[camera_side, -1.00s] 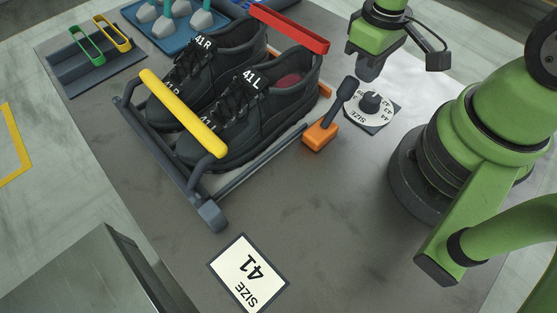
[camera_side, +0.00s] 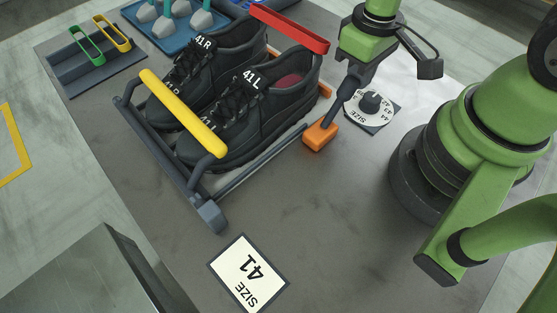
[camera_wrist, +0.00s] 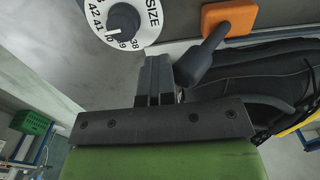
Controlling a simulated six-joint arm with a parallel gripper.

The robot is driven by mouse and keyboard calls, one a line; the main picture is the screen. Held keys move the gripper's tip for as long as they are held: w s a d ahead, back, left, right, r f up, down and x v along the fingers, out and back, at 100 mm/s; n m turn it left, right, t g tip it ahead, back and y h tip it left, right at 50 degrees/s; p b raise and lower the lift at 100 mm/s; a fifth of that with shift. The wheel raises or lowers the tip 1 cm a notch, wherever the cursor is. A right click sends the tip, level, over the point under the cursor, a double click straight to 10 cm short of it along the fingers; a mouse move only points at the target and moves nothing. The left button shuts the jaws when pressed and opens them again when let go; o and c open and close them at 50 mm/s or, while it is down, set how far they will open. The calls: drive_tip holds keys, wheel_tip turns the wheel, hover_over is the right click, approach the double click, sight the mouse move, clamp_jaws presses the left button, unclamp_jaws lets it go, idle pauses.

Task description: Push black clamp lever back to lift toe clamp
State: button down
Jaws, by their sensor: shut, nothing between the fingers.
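The black clamp lever (camera_side: 333,109) rises tilted from its orange base (camera_side: 320,134) to the right of the shoes. My gripper (camera_side: 348,88) is shut and empty, with its fingertips at the upper end of the lever. In the wrist view the shut fingers (camera_wrist: 154,75) are just left of the lever's knob (camera_wrist: 193,68); whether they touch it I cannot tell. The yellow toe clamp bar (camera_side: 182,112) lies across the toes of the two black shoes (camera_side: 236,110). The lever's top is partly hidden by the gripper in the side view.
The white size dial (camera_side: 370,108) with a black knob is close to the right of the lever. A red bar (camera_side: 289,29) stands over the heels. A size 41 card (camera_side: 248,272) lies in front. The grey table between card and lever is clear.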

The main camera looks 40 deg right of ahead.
drive_tip(key=shift+d+r, duration=0.1)
drive_tip(key=shift+d, duration=0.65)
wheel_tip(320, 180, up, 9)
idle(0.6)
idle(0.3)
drive_tip(key=s+a+r+m+t+y, duration=0.1)
drive_tip(key=s+a+r+m+t, duration=0.1)
drive_tip(key=r, duration=0.5)
drive_tip(key=s+a+r+m+t+y, duration=0.1)
drive_tip(key=s+a+r+m+t, duration=0.1)
drive_tip(key=r+t, duration=0.3)
drive_tip(key=v, duration=0.3)
drive_tip(key=shift+a, duration=0.35)
